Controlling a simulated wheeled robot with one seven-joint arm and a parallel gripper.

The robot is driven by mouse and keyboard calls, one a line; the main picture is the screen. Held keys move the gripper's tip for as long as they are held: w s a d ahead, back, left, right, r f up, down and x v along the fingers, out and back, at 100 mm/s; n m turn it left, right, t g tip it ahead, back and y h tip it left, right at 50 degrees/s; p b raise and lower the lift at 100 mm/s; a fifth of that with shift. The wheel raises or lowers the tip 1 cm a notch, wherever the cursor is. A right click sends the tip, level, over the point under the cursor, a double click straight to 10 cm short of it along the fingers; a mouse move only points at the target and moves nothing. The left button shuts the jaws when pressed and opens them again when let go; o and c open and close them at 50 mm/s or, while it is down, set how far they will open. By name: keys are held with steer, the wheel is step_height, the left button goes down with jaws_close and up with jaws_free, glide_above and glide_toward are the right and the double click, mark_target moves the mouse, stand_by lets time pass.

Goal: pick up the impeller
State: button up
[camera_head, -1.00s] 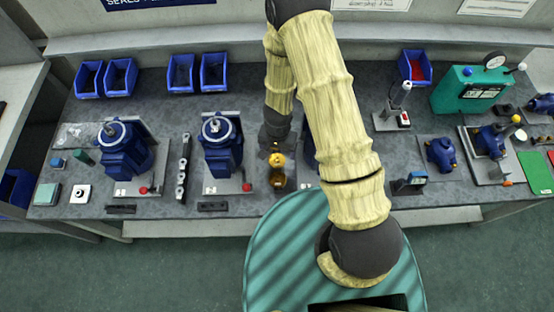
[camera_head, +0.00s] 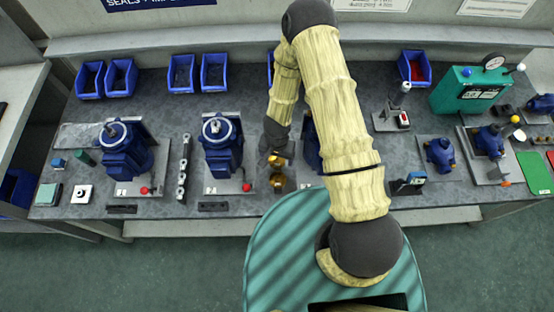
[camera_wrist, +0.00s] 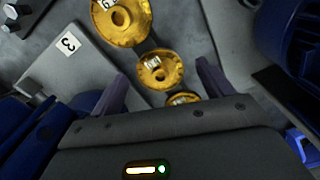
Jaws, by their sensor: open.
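Gold impellers lie in a row on the grey bench, and three show in the wrist view: a large one (camera_wrist: 121,20) at the top, a medium one (camera_wrist: 160,69) in the middle, and a small one (camera_wrist: 183,99) partly hidden by my gripper's body. Labels on them are too small to read surely. My gripper (camera_wrist: 163,80) is open and empty, its fingers on either side of the medium one in the picture; I cannot tell the height gap. In the head view, my gripper (camera_head: 274,150) hangs over the gold impellers (camera_head: 278,182), partly covering them.
A blue pump (camera_head: 222,143) on a grey plate stands left of my gripper; another blue pump (camera_head: 312,150) is mostly hidden behind my arm. A grey plate marked 3 (camera_wrist: 85,62) lies close to the left finger. Blue bins (camera_head: 214,72) line the back.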

mark_target(277, 159)
steer(key=c, duration=1.1)
steer(key=shift+o, duration=0.2)
step_height(277, 159, up, 10)
steer(key=shift+p, duration=0.4)
steer(key=shift+w, duration=0.1)
